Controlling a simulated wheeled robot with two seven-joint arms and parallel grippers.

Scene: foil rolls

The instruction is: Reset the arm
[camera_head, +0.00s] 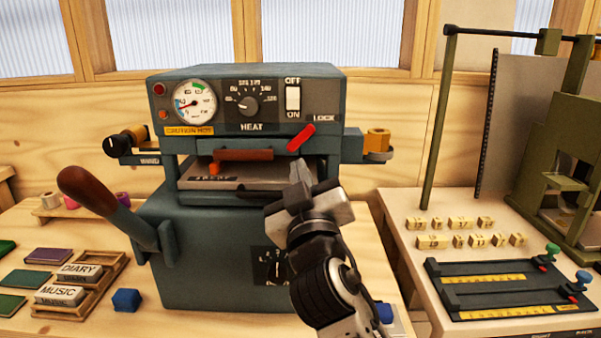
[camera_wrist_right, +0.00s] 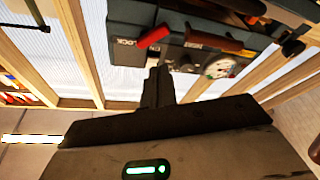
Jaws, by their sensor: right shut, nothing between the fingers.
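My right arm comes up from the bottom of the head view. Its gripper (camera_head: 300,180) is shut and empty, in front of the right side of the foil press (camera_head: 215,250), near the red lock lever (camera_head: 301,138). I cannot tell whether it touches the press. In the right wrist view the gripper fingers (camera_wrist_right: 158,85) are together, with the red lever (camera_wrist_right: 153,36) beyond them. The press has a dial, a heat knob and a white switch (camera_head: 293,98) on its front. My left gripper is not in view.
A foil roll (camera_head: 377,140) sits on the press's right side and another (camera_head: 125,143) on its left. A brown-handled lever (camera_head: 88,191) sticks out left. Small type blocks (camera_head: 460,222) and a black rack (camera_head: 510,285) are at right.

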